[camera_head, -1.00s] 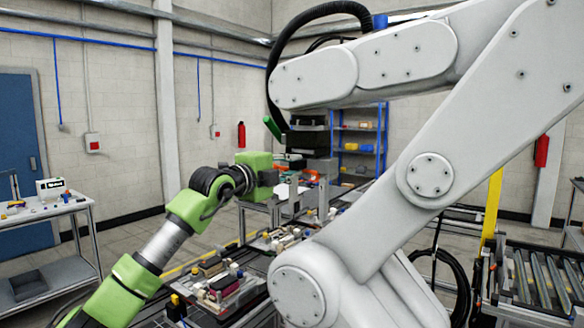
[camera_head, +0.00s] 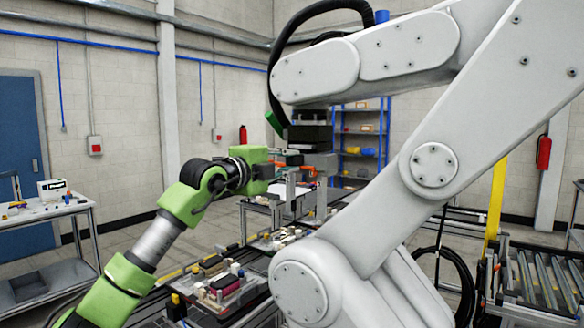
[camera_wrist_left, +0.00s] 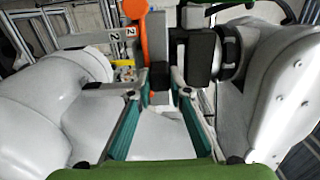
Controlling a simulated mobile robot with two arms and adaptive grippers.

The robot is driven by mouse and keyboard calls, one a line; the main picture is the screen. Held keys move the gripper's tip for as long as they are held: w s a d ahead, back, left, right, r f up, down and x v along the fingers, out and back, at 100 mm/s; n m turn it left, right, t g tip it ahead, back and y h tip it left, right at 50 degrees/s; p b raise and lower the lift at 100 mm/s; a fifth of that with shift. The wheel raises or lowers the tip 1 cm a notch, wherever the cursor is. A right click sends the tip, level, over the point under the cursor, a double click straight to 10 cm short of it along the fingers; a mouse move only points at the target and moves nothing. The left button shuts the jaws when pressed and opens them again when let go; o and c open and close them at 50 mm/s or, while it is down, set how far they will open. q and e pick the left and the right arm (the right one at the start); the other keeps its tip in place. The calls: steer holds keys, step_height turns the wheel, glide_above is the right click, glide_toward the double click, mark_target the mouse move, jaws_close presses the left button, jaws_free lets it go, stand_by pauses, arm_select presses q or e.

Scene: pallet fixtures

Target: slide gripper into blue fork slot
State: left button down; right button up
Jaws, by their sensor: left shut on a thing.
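My left gripper (camera_head: 296,174), on the green arm from the left, reaches under the white arm's tool end. In the left wrist view, its two teal-padded fingers (camera_wrist_left: 158,94) point away from the camera, with a gap between them. They are shut on a dark block (camera_wrist_left: 159,76) at the fingertips, beside an upright orange part (camera_wrist_left: 134,18). The orange part (camera_head: 304,170) also shows near the fingertips in the head view. I cannot make out a blue fork slot in either view. My right gripper is not in view.
A large white robot arm (camera_head: 375,230) fills the right of the head view, with a black block (camera_head: 309,132) under its end. Low fixtures with small parts (camera_head: 222,284) stand below my left arm. A roller conveyor (camera_head: 535,275) is at right, a blue shelf (camera_head: 342,150) behind.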

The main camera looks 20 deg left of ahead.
arm_select(q)
steer(key=shift+b+v, duration=1.6)
steer(key=shift+v, duration=0.3)
steer(key=b+v, duration=0.2)
steer(key=shift+s+a+r, duration=0.15)
steer(key=shift+s+r, duration=0.1)
steer(key=shift+s, duration=0.15)
